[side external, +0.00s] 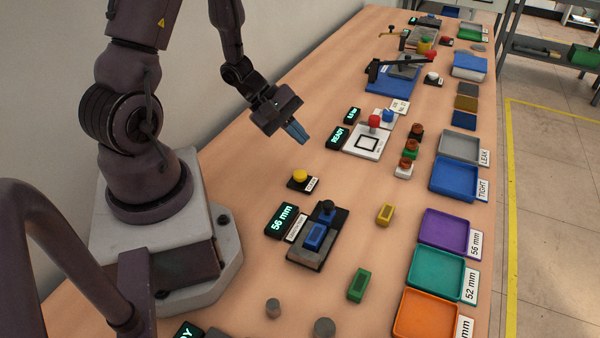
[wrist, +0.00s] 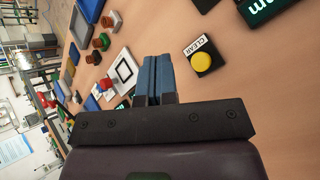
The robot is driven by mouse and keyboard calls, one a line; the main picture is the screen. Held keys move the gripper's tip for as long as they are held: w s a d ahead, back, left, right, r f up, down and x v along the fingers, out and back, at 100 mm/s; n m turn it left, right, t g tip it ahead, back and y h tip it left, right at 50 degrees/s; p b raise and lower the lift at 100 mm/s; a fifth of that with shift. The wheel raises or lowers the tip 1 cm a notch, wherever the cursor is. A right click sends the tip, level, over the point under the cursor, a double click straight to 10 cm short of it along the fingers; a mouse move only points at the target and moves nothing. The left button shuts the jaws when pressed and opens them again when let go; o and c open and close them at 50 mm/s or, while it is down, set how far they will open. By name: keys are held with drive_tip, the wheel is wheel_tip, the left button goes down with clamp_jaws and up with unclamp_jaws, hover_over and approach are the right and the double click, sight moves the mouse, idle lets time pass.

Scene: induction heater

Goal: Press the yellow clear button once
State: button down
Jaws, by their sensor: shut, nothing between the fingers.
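The yellow clear button (side external: 300,175) sits on a small black base on the wooden table, with a white label beside it. In the wrist view the yellow button (wrist: 201,62) shows to the right of my gripper, and its label reads CLEAR. My gripper (side external: 301,138) is shut and empty, with its blue fingers together. It hangs above the table, behind the button in the side view and apart from it. The blue fingers also show in the wrist view (wrist: 155,62).
A display reading 56 mm (side external: 281,219) and a gauge fixture holding a blue block (side external: 316,236) stand in front of the button. A READY display (side external: 338,137) and a white plate with a red knob (side external: 368,146) stand behind it. Coloured trays (side external: 444,228) line the right edge.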

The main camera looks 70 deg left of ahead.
sight(298, 175)
drive_tip(key=shift+f, duration=3.5)
drive_tip(key=shift+f, duration=0.15)
drive_tip(key=shift+f, duration=0.25)
drive_tip(key=shift+f, duration=0.5)
drive_tip(key=shift+r, duration=0.9)
drive_tip(key=shift+r, duration=0.1)
drive_tip(key=shift+r, duration=2.45)
